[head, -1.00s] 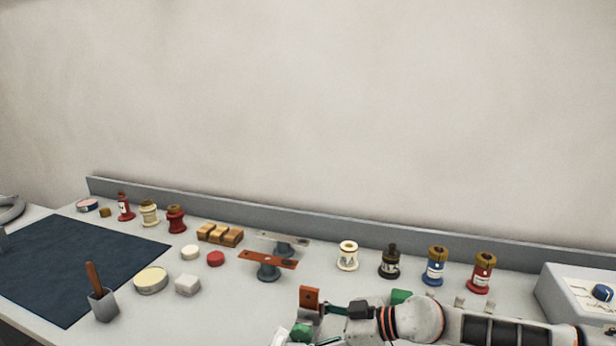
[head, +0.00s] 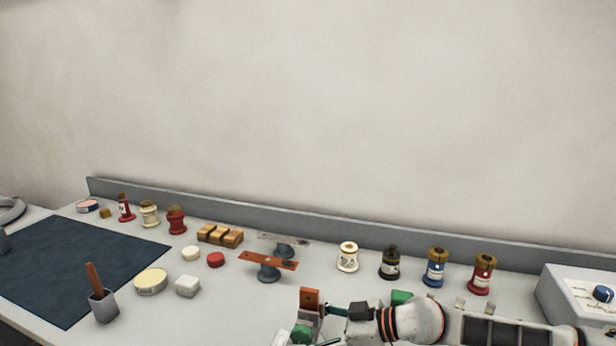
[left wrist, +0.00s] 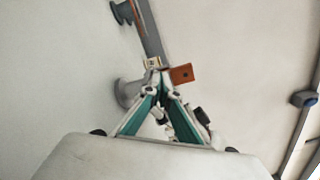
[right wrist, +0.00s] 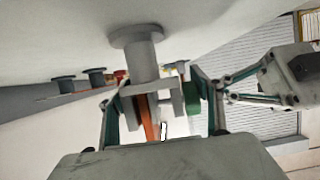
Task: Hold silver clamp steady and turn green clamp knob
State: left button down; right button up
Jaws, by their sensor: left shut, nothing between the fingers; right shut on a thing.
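The silver clamp (right wrist: 176,104) is a grey jaw piece at a grey post, with an orange bar (right wrist: 148,112) in it. The bar also shows in the head view (head: 309,298). The green clamp knob (right wrist: 193,101) sits beside the clamp; in the head view it appears low at the picture's edge (head: 302,332). My right gripper (right wrist: 160,85) is shut on the silver clamp, its fingers on either side. My left gripper (left wrist: 161,84) is shut and empty, its tips close to the clamp and knob. I cannot tell whether they touch the knob.
Two raised bar stands, one orange (head: 268,260) and one grey (head: 284,243), stand behind. Several bottles and spools line the back, including a blue one (head: 435,268). A control box (head: 580,295) is at right. A dark mat (head: 80,265) and a brush holder (head: 103,305) are at left.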

pick_arm(q)
jog(key=shift+s+d+r+h, duration=0.2)
jog(key=shift+d+r+h, duration=0.1)
jog(key=shift+d+r, duration=0.4)
jog(key=shift+s+d+r, duration=0.15)
jog(key=shift+d+r, duration=0.25)
jog(key=shift+r, duration=0.1)
jog(key=shift+r, duration=0.15)
dwell(0.3)
jog(key=a+v, duration=0.1)
jog(key=v, duration=0.5)
jog(key=shift+r, duration=0.25)
dwell(0.3)
jog(key=shift+w+d+f, duration=0.1)
jog(key=shift+w+f, duration=0.45)
jog(key=shift+w, duration=0.5)
jog(key=shift+w+d+f, duration=0.1)
jog(key=shift+w+f, duration=0.4)
jog(key=shift+w, duration=0.55)
jog(key=shift+w+d+f, duration=0.1)
jog(key=shift+w+f, duration=0.45)
jog(key=shift+w, duration=0.5)
